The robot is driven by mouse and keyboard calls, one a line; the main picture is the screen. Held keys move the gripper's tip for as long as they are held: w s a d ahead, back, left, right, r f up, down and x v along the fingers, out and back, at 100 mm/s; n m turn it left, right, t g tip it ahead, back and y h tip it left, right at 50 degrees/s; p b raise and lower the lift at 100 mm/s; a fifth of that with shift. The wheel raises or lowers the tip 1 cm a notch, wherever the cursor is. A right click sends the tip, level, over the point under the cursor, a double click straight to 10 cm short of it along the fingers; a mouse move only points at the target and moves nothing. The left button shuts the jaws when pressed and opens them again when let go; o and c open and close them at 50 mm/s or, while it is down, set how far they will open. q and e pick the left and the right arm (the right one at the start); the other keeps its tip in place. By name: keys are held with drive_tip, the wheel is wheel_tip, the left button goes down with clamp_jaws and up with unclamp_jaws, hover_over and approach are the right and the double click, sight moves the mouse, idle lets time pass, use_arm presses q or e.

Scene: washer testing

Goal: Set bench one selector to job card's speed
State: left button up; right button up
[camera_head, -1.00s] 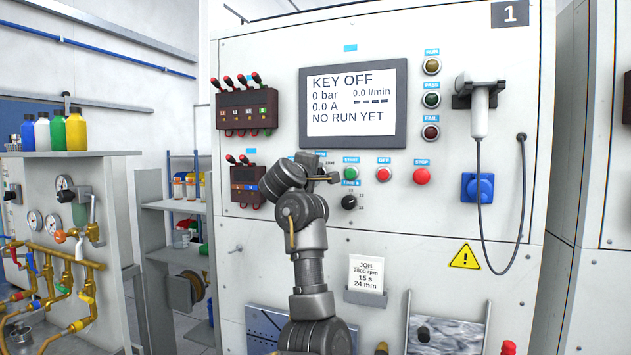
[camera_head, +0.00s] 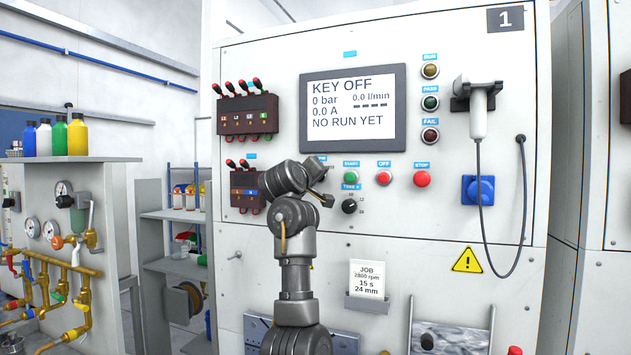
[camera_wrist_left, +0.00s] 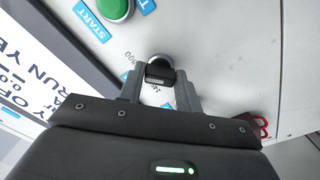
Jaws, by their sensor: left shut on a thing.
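My left gripper (camera_head: 324,170) is at the bench one panel, below the screen. In the left wrist view its fingers (camera_wrist_left: 160,82) are shut on a black selector knob (camera_wrist_left: 160,71). Printed numbers around the knob are partly covered; one ends in "00" and another starts with "15". In the head view my gripper hides this selector, left of the green START button (camera_head: 351,178). The job card (camera_head: 367,276) in its holder reads 2800 rpm, 15 s, 24 mm. The screen (camera_head: 352,108) reads KEY OFF and NO RUN YET. My right gripper is not in view.
The time knob (camera_head: 349,206) sits just below the START button. The red OFF (camera_head: 384,178) and STOP (camera_head: 421,179) buttons are to the right. A hanging cable (camera_head: 522,200) and blue socket (camera_head: 478,190) are farther right. Switch blocks (camera_head: 247,116) are at the left.

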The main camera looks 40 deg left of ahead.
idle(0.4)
use_arm(q)
drive_tip(key=o, duration=1)
drive_tip(key=shift+s, duration=0.1)
drive_tip(key=b+v, duration=0.4)
drive_tip(key=v, duration=0.6)
drive_tip(key=shift+s+d+b, duration=0.2)
drive_tip(key=shift+s+b, duration=0.05)
drive_tip(key=shift+b, duration=0.15)
